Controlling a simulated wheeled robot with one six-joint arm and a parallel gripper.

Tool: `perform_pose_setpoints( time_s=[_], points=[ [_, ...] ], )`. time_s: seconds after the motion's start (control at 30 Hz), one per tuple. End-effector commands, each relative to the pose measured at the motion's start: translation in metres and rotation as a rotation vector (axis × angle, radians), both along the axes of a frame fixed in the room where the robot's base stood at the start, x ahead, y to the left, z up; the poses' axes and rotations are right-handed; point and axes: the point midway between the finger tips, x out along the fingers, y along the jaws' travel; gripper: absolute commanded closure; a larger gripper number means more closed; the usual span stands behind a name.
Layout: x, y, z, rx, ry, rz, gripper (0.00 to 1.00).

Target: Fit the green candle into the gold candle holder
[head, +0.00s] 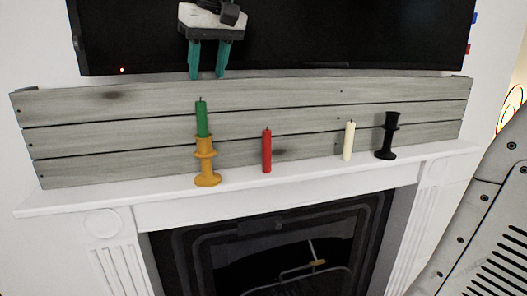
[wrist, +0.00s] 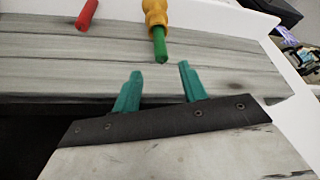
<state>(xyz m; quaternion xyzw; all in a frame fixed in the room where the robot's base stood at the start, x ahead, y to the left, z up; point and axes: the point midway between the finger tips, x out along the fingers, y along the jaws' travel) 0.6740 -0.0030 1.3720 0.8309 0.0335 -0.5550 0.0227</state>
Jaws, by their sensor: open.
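The green candle (head: 202,118) stands upright in the top of the gold candle holder (head: 206,163) on the left part of the white mantel. In the wrist view the green candle (wrist: 159,45) points toward my gripper, with the gold holder (wrist: 154,13) beyond it. My gripper (head: 208,75) is open and empty, above the candle's top and apart from it. Its two teal fingers also show in the wrist view (wrist: 160,68), with a gap between them. How deep the candle sits in the holder is hidden by the holder's cup.
A red candle (head: 267,151), a cream candle (head: 348,141) and a black candle holder (head: 387,136) stand to the right on the mantel (head: 120,197). Grey boards (head: 90,128) back the mantel, with a black screen (head: 330,35) above. The fireplace (head: 270,245) is below.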

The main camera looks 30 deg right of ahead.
Motion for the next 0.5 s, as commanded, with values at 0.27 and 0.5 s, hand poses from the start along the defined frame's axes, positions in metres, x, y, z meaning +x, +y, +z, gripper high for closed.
perform_pose_setpoints(
  time_s=[0.27,0.5],
  points=[
    [-0.043,-0.006,-0.039,-0.003,0.047,-0.014,0.57],
    [-0.163,-0.021,-0.163,-0.01,0.174,-0.054,0.57]
  ],
)
